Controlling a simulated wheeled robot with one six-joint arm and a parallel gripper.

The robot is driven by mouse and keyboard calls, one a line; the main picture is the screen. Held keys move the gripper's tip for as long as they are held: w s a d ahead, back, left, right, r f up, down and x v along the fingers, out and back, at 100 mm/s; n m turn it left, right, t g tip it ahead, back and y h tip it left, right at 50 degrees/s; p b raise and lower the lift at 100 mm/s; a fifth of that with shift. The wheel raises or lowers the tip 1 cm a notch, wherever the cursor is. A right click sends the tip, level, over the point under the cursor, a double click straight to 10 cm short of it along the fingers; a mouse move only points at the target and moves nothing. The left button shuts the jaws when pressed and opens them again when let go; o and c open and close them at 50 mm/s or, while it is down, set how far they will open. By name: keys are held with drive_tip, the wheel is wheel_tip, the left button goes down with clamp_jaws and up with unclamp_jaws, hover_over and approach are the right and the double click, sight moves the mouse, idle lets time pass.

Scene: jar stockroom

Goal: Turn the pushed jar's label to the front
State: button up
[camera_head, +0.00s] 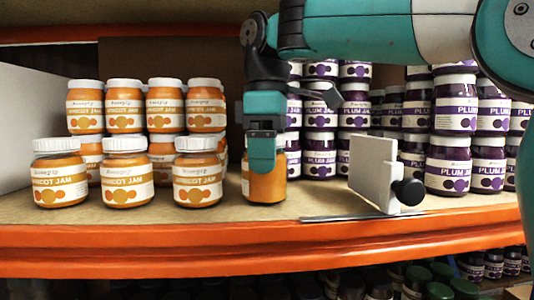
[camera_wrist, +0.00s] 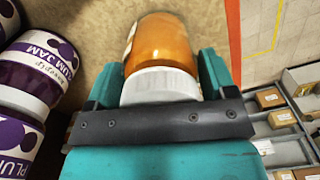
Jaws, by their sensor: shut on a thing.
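The apricot jam jar (camera_head: 266,188) stands on the shelf near its front edge, right of the apricot group. It looks upright. The part facing the head camera is plain orange glass, with no label lettering visible; my finger hides some of it. In the wrist view the same jar (camera_wrist: 160,45) shows its white lid and orange body, with a sliver of white label at its left side. My gripper (camera_head: 263,158) comes down from above and is shut on this jar, one finger on each side in the wrist view (camera_wrist: 162,82).
Apricot jars (camera_head: 125,182) stand in stacked rows at left, labels facing front. Plum jars (camera_head: 448,172) fill the right side. A white divider plate with a black knob (camera_head: 374,170) stands right of the held jar. The orange shelf edge (camera_head: 180,262) runs in front.

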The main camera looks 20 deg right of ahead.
drive_tip(key=shift+n, duration=0.7)
drive_tip(key=n, duration=0.3)
drive_tip(key=shift+f+b, duration=0.1)
drive_tip(key=shift+b, duration=0.3)
drive_tip(key=shift+r+n+p, duration=0.3)
drive_tip(key=shift+n+p, duration=0.2)
drive_tip(key=shift+n, duration=0.3)
drive_tip(key=shift+n+p, duration=0.5)
drive_tip(key=shift+n, duration=0.7)
drive_tip(key=shift+f+n+p, duration=0.15)
drive_tip(key=shift+n+p, duration=0.15)
drive_tip(key=shift+n, duration=0.5)
drive_tip(key=shift+f, duration=0.3)
drive_tip(key=o, duration=1.3)
